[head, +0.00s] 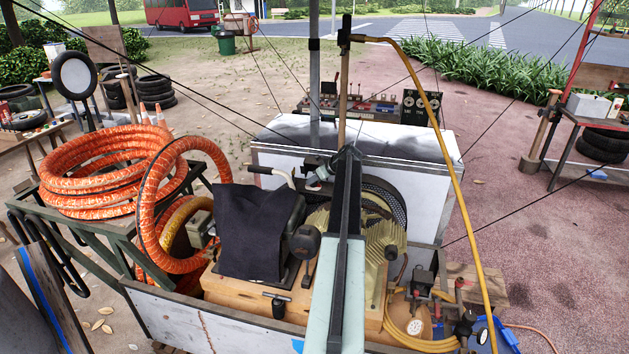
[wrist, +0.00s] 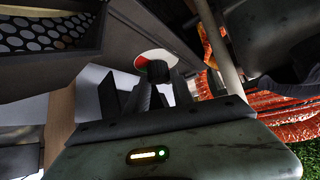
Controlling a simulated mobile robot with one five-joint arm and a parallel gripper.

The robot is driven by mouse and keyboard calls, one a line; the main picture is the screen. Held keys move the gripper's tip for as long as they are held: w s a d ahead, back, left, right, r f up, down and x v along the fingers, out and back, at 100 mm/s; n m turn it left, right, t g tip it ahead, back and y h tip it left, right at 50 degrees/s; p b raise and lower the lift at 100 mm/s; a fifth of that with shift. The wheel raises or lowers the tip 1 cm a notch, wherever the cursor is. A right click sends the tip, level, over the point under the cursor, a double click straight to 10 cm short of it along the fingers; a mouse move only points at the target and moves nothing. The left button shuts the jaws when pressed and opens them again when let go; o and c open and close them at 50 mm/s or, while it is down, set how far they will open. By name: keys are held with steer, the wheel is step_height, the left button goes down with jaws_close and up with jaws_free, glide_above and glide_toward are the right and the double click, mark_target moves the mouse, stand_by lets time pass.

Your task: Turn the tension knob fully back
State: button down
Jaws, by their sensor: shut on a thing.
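The tension knob (wrist: 157,70) is a dark round knob in front of a red and white dial (wrist: 147,58), in the upper middle of the wrist view. My gripper (wrist: 147,88) reaches up to it from below. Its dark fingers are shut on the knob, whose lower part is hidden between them. In the head view, my arm runs up the middle over the compressor cart (head: 250,333) towards the white housing (head: 275,163). The knob cannot be made out there.
Orange hose coils (head: 95,170) lie on the cart's left rack. A black cloth (head: 255,230) covers a part left of my arm. A yellow hose (head: 425,105) arches on the right, and thin dark lines cross overhead. A perforated panel (wrist: 45,32) is close at the wrist view's upper left.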

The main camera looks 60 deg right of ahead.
steer(key=shift+d+n+y, duration=0.15)
steer(key=shift+n+y, duration=0.25)
steer(key=shift+n, duration=0.2)
steer(key=shift+s, duration=0.1)
steer(key=c, duration=1.1)
jaws_free()
steer(key=p+v, duration=0.5)
steer(key=v, duration=0.2)
steer(key=shift+d+r, duration=0.1)
steer(key=shift+r, duration=0.15)
steer(key=shift+s+r+p, duration=0.1)
steer(key=shift+s+p, duration=0.15)
steer(key=shift+p, duration=0.15)
